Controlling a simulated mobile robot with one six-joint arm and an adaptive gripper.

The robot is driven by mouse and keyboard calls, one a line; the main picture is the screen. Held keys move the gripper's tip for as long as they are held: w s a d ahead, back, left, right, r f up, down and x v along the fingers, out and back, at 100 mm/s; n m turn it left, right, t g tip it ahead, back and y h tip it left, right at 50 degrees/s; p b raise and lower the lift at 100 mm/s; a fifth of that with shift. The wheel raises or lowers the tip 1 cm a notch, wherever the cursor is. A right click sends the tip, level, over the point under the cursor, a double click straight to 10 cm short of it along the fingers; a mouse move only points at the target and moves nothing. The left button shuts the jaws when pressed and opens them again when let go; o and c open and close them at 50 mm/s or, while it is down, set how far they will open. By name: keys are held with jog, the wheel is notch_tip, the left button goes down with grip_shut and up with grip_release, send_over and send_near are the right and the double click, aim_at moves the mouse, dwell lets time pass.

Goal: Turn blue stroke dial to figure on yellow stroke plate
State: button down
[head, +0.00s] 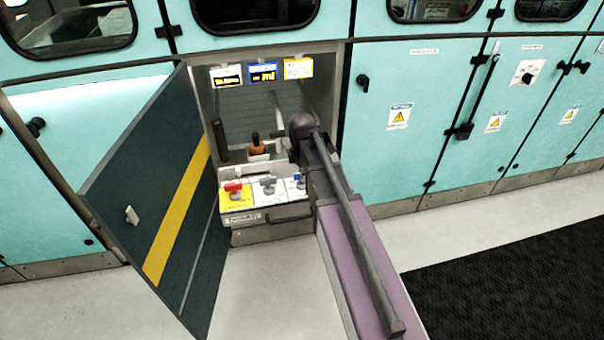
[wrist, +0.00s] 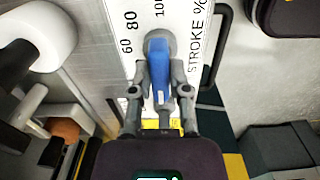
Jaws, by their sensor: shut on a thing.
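The blue stroke dial (wrist: 158,66) is a blue handle on a grey hub over a white scale plate (wrist: 196,20) in the wrist view. The scale reads 60, 80, a partly cut 100, and STROKE %. My gripper (wrist: 160,88) is shut on the handle, with one finger on each side. I cannot tell which figure the dial points at. In the head view the blue dial (head: 299,182) sits at the right end of the dial row, beside my arm. A yellow plate (head: 298,68) hangs at the upper right of the recess; its figure is too small to read.
A red dial (head: 233,187) and a grey dial (head: 267,184) sit left of the blue one. A white plate (head: 226,76) and a blue plate (head: 262,73) hang beside the yellow one. The dark open door (head: 150,190) stands left. Floor in front is clear.

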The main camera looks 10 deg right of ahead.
jog(key=m, duration=0.3)
jog(key=shift+m, duration=0.4)
jog(key=m, duration=1.1)
jog(key=shift+m, duration=0.3)
jog(key=m, duration=1.1)
jog(key=shift+s, duration=0.1)
